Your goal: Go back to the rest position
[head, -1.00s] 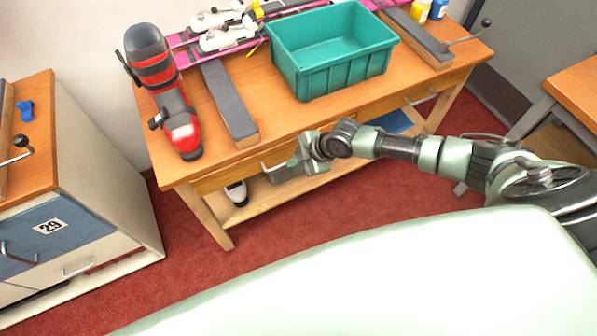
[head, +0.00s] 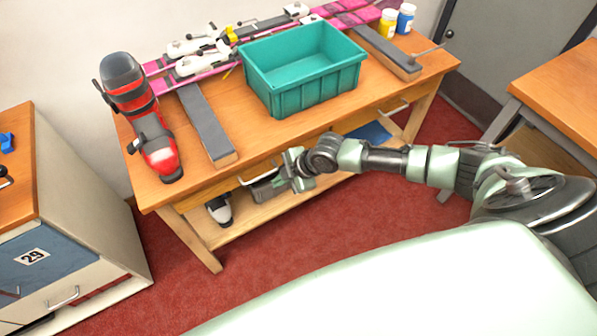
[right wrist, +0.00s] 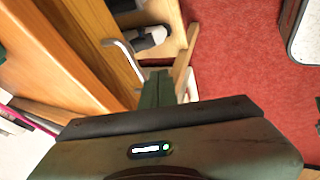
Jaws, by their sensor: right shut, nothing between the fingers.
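My right gripper (head: 290,172) is in front of the wooden workbench (head: 190,192), below the front edge of its top and close to the drawer handle on the left. Its arm comes in from the right, above the red floor. In the right wrist view the green fingers (right wrist: 157,88) are together with nothing between them. They are beside a metal drawer handle (right wrist: 121,60), and I cannot tell whether they touch it. My left gripper is not in view.
The bench carries a red and grey ski boot (head: 155,140), a teal bin (head: 303,100), pink skis (head: 340,22) and grey pads (head: 205,122). A white boot (head: 219,210) is on its lower shelf. A cabinet (head: 90,230) stands left, another table (head: 560,85) right. Red floor (head: 340,215) lies open between.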

